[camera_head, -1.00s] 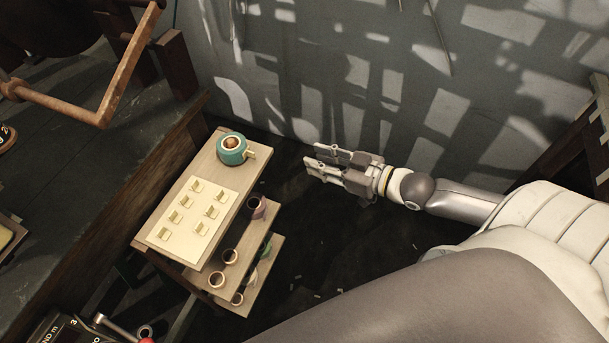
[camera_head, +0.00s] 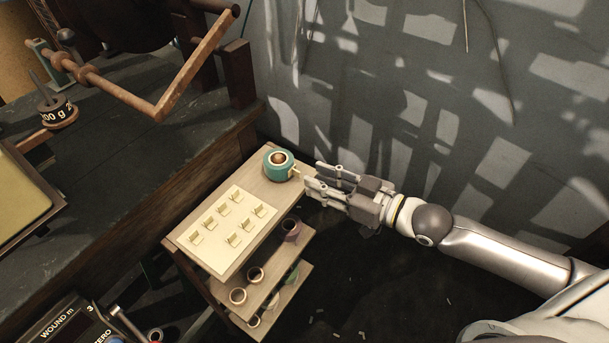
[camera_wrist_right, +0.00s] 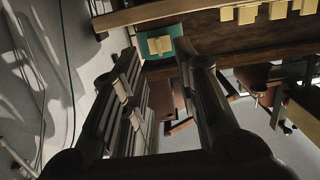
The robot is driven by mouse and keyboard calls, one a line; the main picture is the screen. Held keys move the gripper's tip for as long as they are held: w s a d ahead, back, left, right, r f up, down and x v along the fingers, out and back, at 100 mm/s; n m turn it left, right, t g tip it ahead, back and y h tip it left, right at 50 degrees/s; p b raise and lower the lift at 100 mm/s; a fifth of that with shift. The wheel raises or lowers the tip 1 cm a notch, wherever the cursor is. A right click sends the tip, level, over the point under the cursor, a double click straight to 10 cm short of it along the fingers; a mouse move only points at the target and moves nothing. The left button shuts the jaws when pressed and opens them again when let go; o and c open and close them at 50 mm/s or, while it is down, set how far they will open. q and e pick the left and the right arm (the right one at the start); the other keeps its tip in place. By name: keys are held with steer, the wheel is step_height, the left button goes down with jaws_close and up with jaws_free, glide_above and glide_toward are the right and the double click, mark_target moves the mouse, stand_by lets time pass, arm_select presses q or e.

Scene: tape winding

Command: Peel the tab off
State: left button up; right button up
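A teal tape roll (camera_head: 279,164) with a brown core stands on the far end of a small wooden stand's top. A cream tab (camera_head: 295,172) sticks out from its right side. My right gripper (camera_head: 312,177) is open and empty, its fingers pointing left at the tab from close by. In the right wrist view the tab (camera_wrist_right: 160,45) shows against the teal roll (camera_wrist_right: 151,36), beyond and between the two spread fingers (camera_wrist_right: 163,62). I cannot tell whether a finger touches the tab. My left gripper is not in view.
A cream sheet (camera_head: 207,255) with several folded tabs lies on the stand's top (camera_head: 259,190). Several tape rolls sit on the shelves below. A dark workbench (camera_head: 120,160) with a wooden crank (camera_head: 185,85) is at the left. A grey wall (camera_head: 380,60) stands behind.

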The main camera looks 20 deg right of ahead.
mark_target(304, 186)
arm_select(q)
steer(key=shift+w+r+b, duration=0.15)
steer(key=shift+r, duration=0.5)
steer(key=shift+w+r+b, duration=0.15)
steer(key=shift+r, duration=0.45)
arm_select(e)
steer(key=shift+x, duration=2.4)
jaws_close()
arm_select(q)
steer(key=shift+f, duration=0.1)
arm_select(e)
steer(key=shift+s, duration=0.1)
steer(key=shift+d, duration=0.1)
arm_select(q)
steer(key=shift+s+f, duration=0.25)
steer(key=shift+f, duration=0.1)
arm_select(e)
steer(key=shift+s, duration=0.1)
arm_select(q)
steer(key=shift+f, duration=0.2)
arm_select(e)
steer(key=shift+d, duration=0.1)
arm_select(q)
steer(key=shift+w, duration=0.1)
arm_select(e)
steer(key=shift+s, duration=0.1)
